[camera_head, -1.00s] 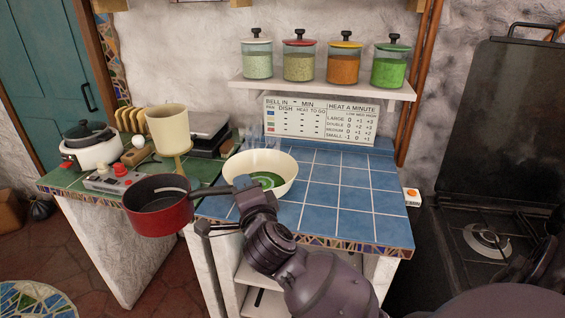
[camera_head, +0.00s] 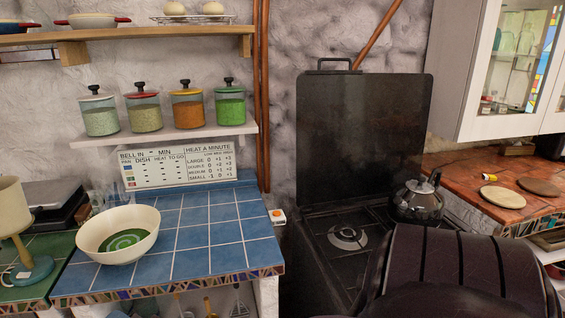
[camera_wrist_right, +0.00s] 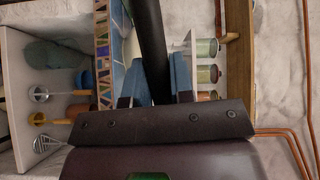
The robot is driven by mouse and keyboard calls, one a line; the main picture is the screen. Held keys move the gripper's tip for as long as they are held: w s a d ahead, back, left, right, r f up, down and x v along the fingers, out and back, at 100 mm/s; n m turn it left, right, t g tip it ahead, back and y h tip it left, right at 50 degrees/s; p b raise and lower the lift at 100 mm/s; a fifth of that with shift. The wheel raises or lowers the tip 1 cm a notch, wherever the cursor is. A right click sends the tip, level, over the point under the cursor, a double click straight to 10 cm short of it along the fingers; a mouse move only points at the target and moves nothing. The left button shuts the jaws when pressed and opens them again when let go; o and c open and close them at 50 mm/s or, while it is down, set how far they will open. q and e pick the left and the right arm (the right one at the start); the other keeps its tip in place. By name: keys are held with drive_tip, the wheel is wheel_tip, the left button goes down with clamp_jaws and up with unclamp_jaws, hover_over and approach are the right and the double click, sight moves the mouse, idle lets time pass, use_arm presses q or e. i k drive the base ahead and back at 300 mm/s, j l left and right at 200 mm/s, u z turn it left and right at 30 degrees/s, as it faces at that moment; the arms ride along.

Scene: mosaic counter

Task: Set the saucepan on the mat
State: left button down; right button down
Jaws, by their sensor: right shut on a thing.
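In the right wrist view my right gripper (camera_wrist_right: 156,78) is shut on a dark bar, the saucepan's handle (camera_wrist_right: 151,35). The pan's red body is out of view in both current views. In the head view two flat round discs lie on the orange tiled counter at the far right: a pale tan mat (camera_head: 503,197) and a darker brown mat (camera_head: 540,187). I cannot tell which is the task's mat. The gripper and pan do not show in the head view. My left gripper is not in view.
A black stove (camera_head: 335,245) with a raised lid (camera_head: 365,135) stands between the counters; a kettle (camera_head: 416,201) sits at its right. A cream bowl (camera_head: 92,238) stands on the blue tiled counter (camera_head: 205,222).

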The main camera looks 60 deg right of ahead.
sight(502, 197)
drive_tip(key=k+z, duration=0.4)
drive_tip(key=l+z, duration=0.1)
drive_tip(key=z, duration=0.3)
drive_tip(key=l+z, duration=0.15)
drive_tip(key=z, duration=0.25)
drive_tip(key=k+l, duration=0.1)
drive_tip(key=l, duration=1.2)
drive_tip(key=k+l, duration=0.15)
drive_tip(key=l, duration=0.5)
drive_tip(key=k+l, duration=0.1)
drive_tip(key=l, duration=1.2)
drive_tip(key=k+l, duration=0.15)
drive_tip(key=l, duration=0.5)
